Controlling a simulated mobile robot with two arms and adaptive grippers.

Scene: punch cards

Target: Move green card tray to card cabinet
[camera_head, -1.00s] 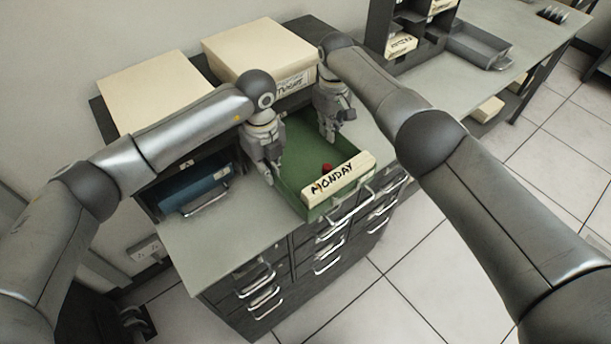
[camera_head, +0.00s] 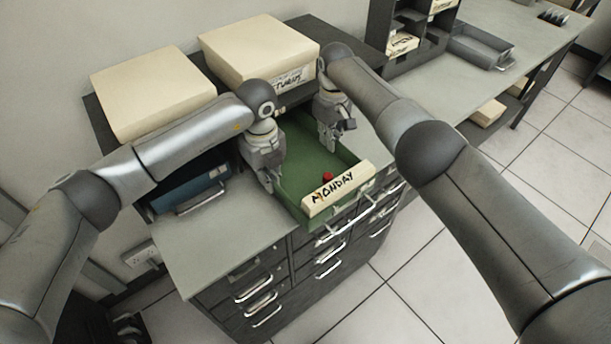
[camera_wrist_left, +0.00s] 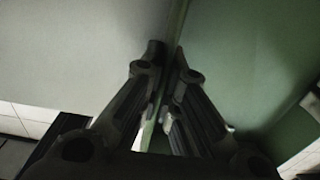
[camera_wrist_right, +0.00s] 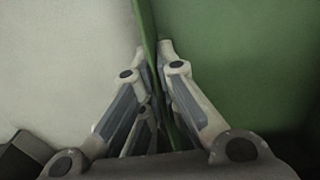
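The green card tray (camera_head: 296,152) has a cream front label reading MONDAY and a red item (camera_head: 327,176) inside near the front. It is at the top of the dark card cabinet (camera_head: 222,248), with its front at the cabinet's front edge; I cannot tell whether it touches the top. My left gripper (camera_head: 268,182) is at the tray's left wall, and the left wrist view shows its fingers (camera_wrist_left: 168,75) closed around a green wall. My right gripper (camera_head: 330,143) is at the tray's right wall. The right wrist view shows its fingers (camera_wrist_right: 155,75) shut on that wall.
Two cream boxes (camera_head: 150,90) (camera_head: 258,48) stand at the cabinet's back. A blue drawer (camera_head: 190,190) with a handle shows at the left, partly behind my arm. A grey bench (camera_head: 455,88) with a dark shelf unit (camera_head: 385,25) and metal tray (camera_head: 482,47) stands right.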

